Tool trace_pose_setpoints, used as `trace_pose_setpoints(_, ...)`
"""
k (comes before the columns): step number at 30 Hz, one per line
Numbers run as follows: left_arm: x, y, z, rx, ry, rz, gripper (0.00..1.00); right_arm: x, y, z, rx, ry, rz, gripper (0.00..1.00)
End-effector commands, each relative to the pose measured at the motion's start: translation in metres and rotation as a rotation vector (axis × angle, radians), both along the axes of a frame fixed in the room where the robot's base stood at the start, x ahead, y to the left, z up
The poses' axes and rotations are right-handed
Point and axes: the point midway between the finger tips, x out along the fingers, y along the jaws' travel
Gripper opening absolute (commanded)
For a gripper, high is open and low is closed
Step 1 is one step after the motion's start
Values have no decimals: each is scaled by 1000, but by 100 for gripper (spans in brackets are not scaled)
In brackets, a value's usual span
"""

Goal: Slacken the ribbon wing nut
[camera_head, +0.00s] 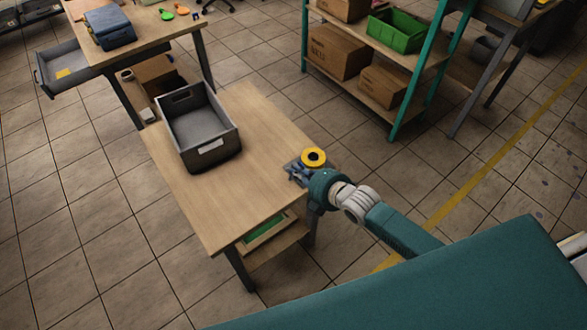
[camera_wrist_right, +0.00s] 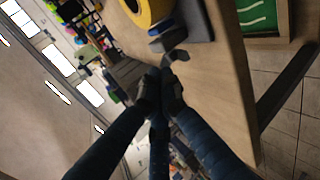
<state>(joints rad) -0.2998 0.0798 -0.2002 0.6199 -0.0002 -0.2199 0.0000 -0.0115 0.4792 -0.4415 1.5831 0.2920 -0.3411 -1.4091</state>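A yellow ribbon spool (camera_head: 313,157) with a dark centre sits at the right edge of the wooden table. In the right wrist view the yellow spool (camera_wrist_right: 150,10) is cut off at the top, above a dark grey-blue base (camera_wrist_right: 198,25). My right gripper (camera_wrist_right: 162,88) has its dark fingers drawn close together just below the spool's blue fittings (camera_wrist_right: 165,38). The fingertips cover what lies between them, so I cannot tell whether they grip the wing nut. No wing nut shows clearly. My left gripper is not in view.
A grey open bin (camera_head: 203,145) stands on the table (camera_head: 225,205), and the table's front part is clear. A green item (camera_head: 268,229) lies on the shelf below. A teal rack (camera_head: 405,100) with boxes (camera_head: 337,52) and a green crate (camera_head: 398,30) stands behind.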

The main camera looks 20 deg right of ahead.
Motion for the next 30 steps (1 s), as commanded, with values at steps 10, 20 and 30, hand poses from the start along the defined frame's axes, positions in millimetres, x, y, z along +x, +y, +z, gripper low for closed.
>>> trace_pose_setpoints(10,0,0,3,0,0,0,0,23,8,-14,0,-1,1,0)
trace_pose_setpoints(20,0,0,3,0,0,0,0,23,8,-14,-1,0,1,0)
trace_pose_setpoints(30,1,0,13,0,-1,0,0,25,9,-12,-19,50,1,0)
